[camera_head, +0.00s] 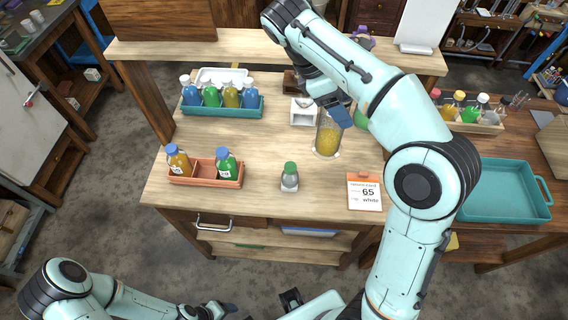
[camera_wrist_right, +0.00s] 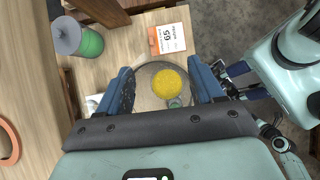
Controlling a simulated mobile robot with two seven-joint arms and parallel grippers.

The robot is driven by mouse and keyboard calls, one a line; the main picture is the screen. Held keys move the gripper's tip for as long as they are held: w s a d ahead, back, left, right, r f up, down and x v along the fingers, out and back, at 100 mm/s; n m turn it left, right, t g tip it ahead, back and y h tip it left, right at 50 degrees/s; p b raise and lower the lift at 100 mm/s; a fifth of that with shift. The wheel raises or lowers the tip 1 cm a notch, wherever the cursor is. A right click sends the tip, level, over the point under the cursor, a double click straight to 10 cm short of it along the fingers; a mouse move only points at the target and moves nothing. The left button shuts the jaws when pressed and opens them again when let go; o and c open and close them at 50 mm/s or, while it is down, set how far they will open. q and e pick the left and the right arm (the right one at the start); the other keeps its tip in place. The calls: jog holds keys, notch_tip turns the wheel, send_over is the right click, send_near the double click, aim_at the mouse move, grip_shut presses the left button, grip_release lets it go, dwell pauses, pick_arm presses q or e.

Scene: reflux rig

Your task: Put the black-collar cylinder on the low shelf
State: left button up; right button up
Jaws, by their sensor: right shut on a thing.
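A clear glass cylinder with yellow contents (camera_head: 327,142) stands upright at the back right of the wooden bench, on or just above its top. My right gripper (camera_head: 338,112) is shut on it from above and behind. In the right wrist view the blue fingers press on both sides of the round glass (camera_wrist_right: 166,84). No black collar shows on it; the fingers hide part of its upper wall. A low shelf (camera_head: 275,250) runs under the bench top, partly hidden by its front. My left gripper (camera_head: 218,309) is low at the bottom edge, away from the bench; its jaws are unclear.
A teal rack (camera_head: 222,111) and an orange rack (camera_head: 206,182) hold bottles at the left. A green-capped bottle (camera_head: 290,177) and a card (camera_head: 365,192) stand near the front. A raised shelf (camera_head: 250,52) spans the back. An empty teal tray (camera_head: 500,190) lies right.

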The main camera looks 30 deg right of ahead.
aim_at(332, 148)
jog(key=f+b, duration=0.1)
jog(key=f, duration=0.4)
jog(key=f+b, duration=0.1)
jog(key=f, duration=0.4)
jog(key=f+b, duration=0.2)
jog(key=f, duration=0.2)
jog(key=shift+s+f, duration=0.25)
jog(key=shift+f, duration=0.15)
pick_arm(q)
jog(key=s+f+b, duration=0.1)
jog(key=s+f, duration=0.2)
jog(key=f, duration=0.3)
jog(key=shift+s, duration=0.25)
pick_arm(e)
jog(key=shift+f, duration=2.55)
jog(key=shift+f, duration=0.2)
jog(key=o, duration=1.6)
jog(key=shift+r, duration=0.15)
